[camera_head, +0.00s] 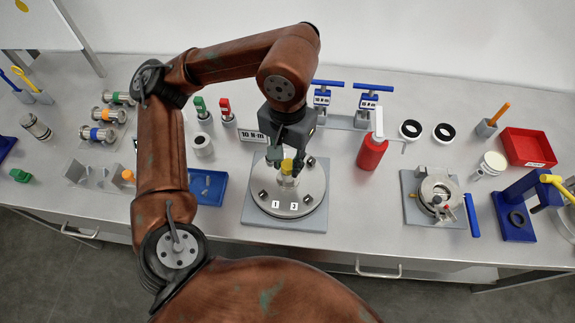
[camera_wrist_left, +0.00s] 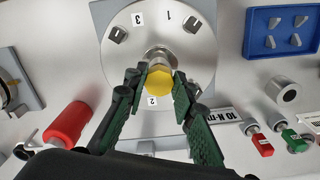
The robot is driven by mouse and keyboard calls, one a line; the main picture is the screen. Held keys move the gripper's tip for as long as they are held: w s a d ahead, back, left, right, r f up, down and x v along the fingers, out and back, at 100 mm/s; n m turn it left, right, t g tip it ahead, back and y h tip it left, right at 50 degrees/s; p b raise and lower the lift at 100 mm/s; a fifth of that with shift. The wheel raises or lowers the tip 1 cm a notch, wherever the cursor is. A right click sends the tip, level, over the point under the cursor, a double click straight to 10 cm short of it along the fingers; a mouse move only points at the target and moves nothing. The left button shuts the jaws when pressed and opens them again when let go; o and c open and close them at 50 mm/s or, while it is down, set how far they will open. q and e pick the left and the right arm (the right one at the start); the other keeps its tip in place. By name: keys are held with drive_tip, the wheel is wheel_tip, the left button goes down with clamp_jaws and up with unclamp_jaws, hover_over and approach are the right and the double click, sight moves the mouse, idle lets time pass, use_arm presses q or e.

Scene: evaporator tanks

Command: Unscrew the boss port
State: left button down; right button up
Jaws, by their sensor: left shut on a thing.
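The boss port (camera_head: 287,181) stands upright at the middle of a round metal plate (camera_head: 265,187) numbered around its rim. Its top is a yellow hexagonal cap (camera_head: 287,166), which also shows in the left wrist view (camera_wrist_left: 160,84). My left gripper (camera_head: 288,160) reaches down over the plate from above. In the left wrist view its green-padded fingers (camera_wrist_left: 160,88) are on both sides of the yellow cap, shut on it. The exact contact is partly hidden by the fingers. My right gripper is in neither view.
The plate rests on a grey square base (camera_head: 260,222). A red bottle (camera_head: 372,153) stands to its right and a blue tray (camera_head: 219,188) to its left. Torque tools with blue T-handles (camera_head: 374,88) stand behind. Small blocks rise around the plate's rim.

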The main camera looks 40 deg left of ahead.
use_arm(q)
drive_tip(key=shift+n, duration=0.4)
drive_tip(key=n+p, duration=0.1)
drive_tip(key=n, duration=0.2)
drive_tip(key=shift+d+r, duration=0.1)
drive_tip(key=shift+n, duration=1.1)
